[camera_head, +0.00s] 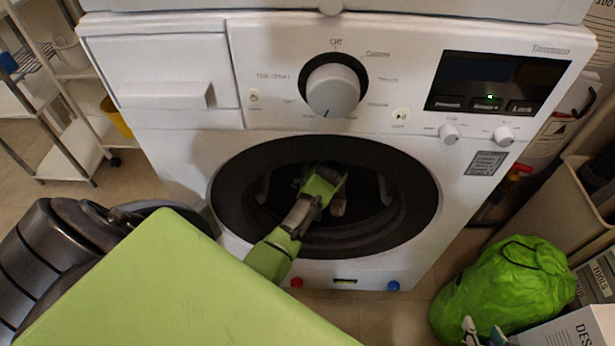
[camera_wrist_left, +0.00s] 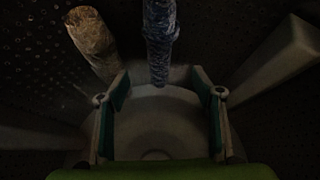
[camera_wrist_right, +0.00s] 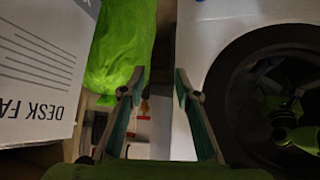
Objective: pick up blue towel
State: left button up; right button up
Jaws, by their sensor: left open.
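In the left wrist view the blue towel (camera_wrist_left: 160,38) is a rolled, dark blue bundle inside the dim drum. Its near end lies in line with the gap between the open fingers of my left gripper (camera_wrist_left: 160,78); contact cannot be told. A tan rolled towel (camera_wrist_left: 92,42) lies to its left. In the head view my left arm reaches through the round door opening of the white washing machine (camera_head: 190,150), and the blue towel is hidden. My right gripper (camera_wrist_right: 158,78) is open and empty, outside the machine; its fingertips show at the head view's bottom right (camera_head: 483,335).
A bright green bag (camera_head: 508,290) stands right of the machine, beside a white box (camera_head: 575,328). The dark door rim (camera_head: 228,190) surrounds my left arm. A white shelf rack (camera_head: 70,150) stands at the left. Some floor is clear before the machine.

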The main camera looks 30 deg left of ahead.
pick_arm(q)
jog(key=b+x, duration=0.1)
jog(key=x, duration=0.3)
jog(key=shift+b, duration=0.3)
jog(key=shift+w+a+f, duration=0.1)
pick_arm(e)
jog(key=w+a+r+t+y, duration=0.25)
jog(key=w+r+t, duration=0.25)
jog(key=w+r, duration=0.25)
pick_arm(q)
jog(key=shift+b+x, duration=0.9)
jog(key=shift+x, duration=0.3)
jog(key=b+x, duration=0.1)
jog(key=x, duration=0.1)
jog(key=shift+w+a+f, duration=0.1)
jog(key=shift+w+f, duration=0.1)
jog(key=shift+w, duration=0.05)
jog(key=shift+a+b, duration=0.1)
jog(key=shift+b, duration=0.2)
jog(key=shift+w, duration=0.1)
jog(key=c, duration=1.6)
pick_arm(e)
notch_tip(320, 180, up, 17)
jog(key=a+t+y, duration=0.2)
jog(key=t, duration=0.6)
jog(key=shift+a+f+n+t, duration=0.2)
jog(key=shift+a+n+t, duration=0.1)
jog(key=shift+n+t, duration=0.1)
